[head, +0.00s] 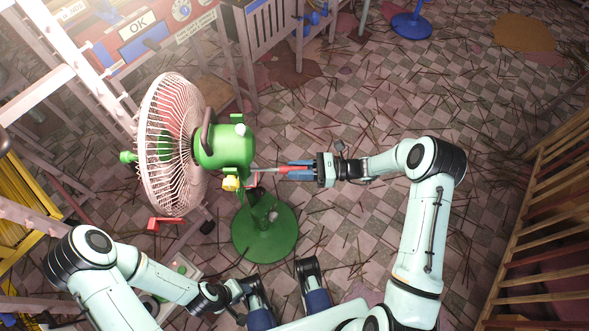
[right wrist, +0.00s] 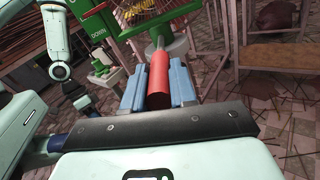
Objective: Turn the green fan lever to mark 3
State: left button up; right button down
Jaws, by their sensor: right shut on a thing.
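The green fan (head: 222,146) stands on a round green base (head: 265,232), its pale wire cage (head: 172,145) facing left. A lever with a red grip (head: 284,169) sticks out from the fan's right side. My right gripper (head: 300,169) is shut on this red grip, which also shows between the blue fingers in the right wrist view (right wrist: 158,78). The lever points roughly level to the right in the head view. No mark numbers are readable. My left gripper (head: 238,291) is low in the head view, apart from the fan; its fingers are unclear.
A yellow part (head: 230,183) sits on the fan below the lever. A pale wooden frame (head: 262,35) stands behind. A wooden slatted rack (head: 545,230) is at the right. The tiled floor between is open, strewn with thin sticks.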

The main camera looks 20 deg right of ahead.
jog(key=shift+w+d, duration=0.1)
jog(key=shift+d, duration=0.05)
jog(key=c, duration=0.9)
grip_release()
jog(key=v, duration=1.3)
jog(key=shift+d, duration=0.15)
